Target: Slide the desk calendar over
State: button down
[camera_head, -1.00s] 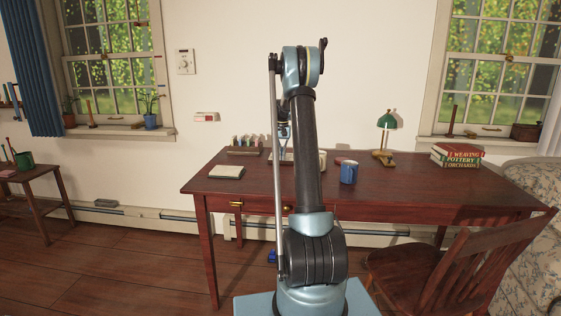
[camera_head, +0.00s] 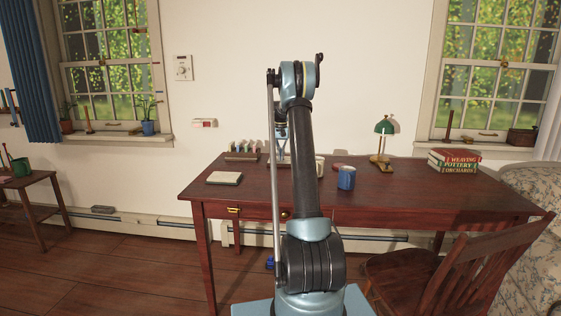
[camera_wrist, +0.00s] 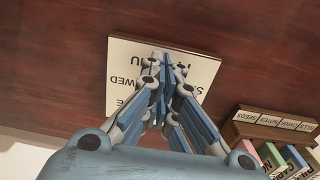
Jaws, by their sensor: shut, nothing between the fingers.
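The desk calendar (camera_wrist: 122,78) is a cream-white card with dark letters, upside down in the wrist view. My gripper (camera_wrist: 164,72) is shut and empty, its fingers overlapping the middle of the calendar in that view. I cannot tell whether the fingertips touch it. In the head view my gripper (camera_head: 282,138) shows in part behind my arm, near the back of the desk (camera_head: 420,200). My arm hides most of the calendar there.
A wooden organizer (camera_wrist: 270,130) with labelled slots stands beside the calendar. A notebook (camera_head: 225,178) lies to the left on the desk. A chair (camera_head: 445,265) is at the front right.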

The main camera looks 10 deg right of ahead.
notch_tip(320, 180, up, 10)
jog(key=s+a+r+n, duration=0.1)
jog(key=s+a+r, duration=0.15)
jog(key=s, duration=0.55)
jog(key=s+a+r, duration=0.2)
jog(key=s+r, duration=0.2)
jog(key=s, duration=0.5)
jog(key=s+a+f+n+t, duration=0.1)
jog(key=s+a, duration=0.2)
jog(key=s, duration=1.4)
jog(key=s+f, duration=0.7)
jog(key=s, duration=0.3)
jog(key=s+a+f+n, duration=0.1)
jog(key=s+f, duration=0.5)
jog(key=s, duration=0.4)
jog(key=s+a+f+t, duration=0.1)
jog(key=s+f, duration=0.6)
jog(key=s, duration=0.2)
jog(key=shift+s+a+f+n, duration=0.2)
jog(key=shift+s+f+n, duration=0.15)
jog(key=shift+s+n, duration=0.05)
jog(key=shift+w+f, duration=0.2)
jog(key=shift+w, duration=0.25)
